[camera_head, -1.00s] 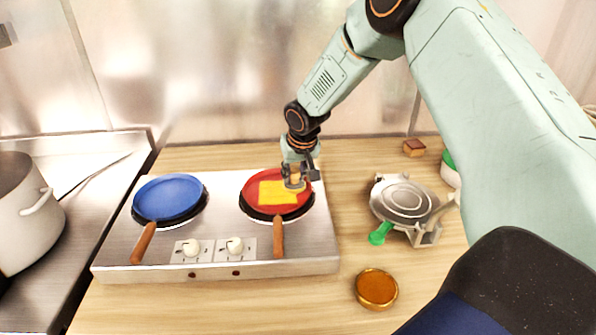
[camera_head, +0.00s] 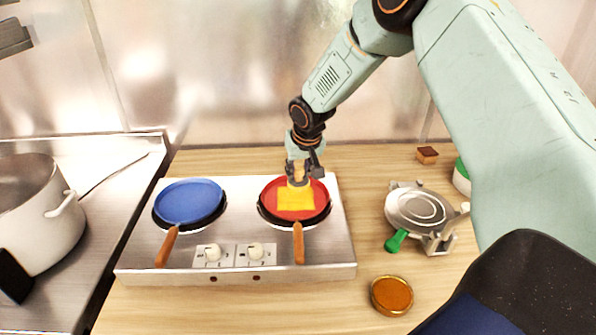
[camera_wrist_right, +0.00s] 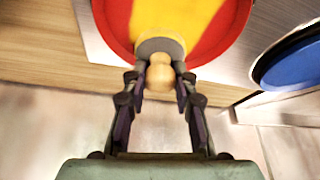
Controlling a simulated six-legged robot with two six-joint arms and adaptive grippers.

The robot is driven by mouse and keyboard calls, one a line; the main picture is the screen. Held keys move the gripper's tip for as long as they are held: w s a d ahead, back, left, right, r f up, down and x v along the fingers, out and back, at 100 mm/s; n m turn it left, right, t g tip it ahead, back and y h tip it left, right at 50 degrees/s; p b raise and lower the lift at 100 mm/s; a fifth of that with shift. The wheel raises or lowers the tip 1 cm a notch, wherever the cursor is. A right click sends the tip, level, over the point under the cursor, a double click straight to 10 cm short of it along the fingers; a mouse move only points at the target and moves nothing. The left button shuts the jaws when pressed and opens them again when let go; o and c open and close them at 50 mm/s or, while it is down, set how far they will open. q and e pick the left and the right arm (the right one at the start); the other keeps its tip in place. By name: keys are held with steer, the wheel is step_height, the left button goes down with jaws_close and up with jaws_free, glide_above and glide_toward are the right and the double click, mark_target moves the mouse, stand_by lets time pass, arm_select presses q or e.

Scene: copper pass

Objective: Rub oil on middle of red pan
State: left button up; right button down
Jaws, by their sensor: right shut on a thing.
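The red pan (camera_head: 268,203) sits on the right burner of the stove, its brown handle pointing toward the front. A yellow patch of oil (camera_head: 296,202) covers the middle of its floor; it also shows in the right wrist view (camera_wrist_right: 196,20). My right gripper (camera_head: 303,174) is over the back part of the pan, shut on an oil applicator. Exact contact is hard to tell. My left gripper is not in view.
A blue pan (camera_head: 188,201) is on the left burner of the steel stove (camera_head: 140,255). Right of the stove are a round metal press (camera_head: 418,210) with a green handle and a dish of orange-brown liquid (camera_head: 391,295). A large pot (camera_head: 45,225) stands far left.

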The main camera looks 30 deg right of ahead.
steer(key=shift+s+d+r+p, duration=0.1)
steer(key=shift+r+p, duration=0.2)
steer(key=shift+r, duration=0.25)
steer(key=shift+s+d+r+p, duration=0.1)
steer(key=shift+r+p, duration=0.2)
steer(key=shift+r, duration=0.25)
steer(key=r, duration=0.1)
steer(key=p, duration=0.1)
steer(key=r+p, duration=0.1)
steer(key=shift+w+a+r, duration=0.2)
steer(key=shift+w+r, duration=0.05)
steer(key=shift+r, duration=0.05)
steer(key=shift+d, duration=0.1)
steer(key=shift+s+d, duration=0.1)
steer(key=shift+s, duration=0.1)
steer(key=shift+w+a, duration=0.2)
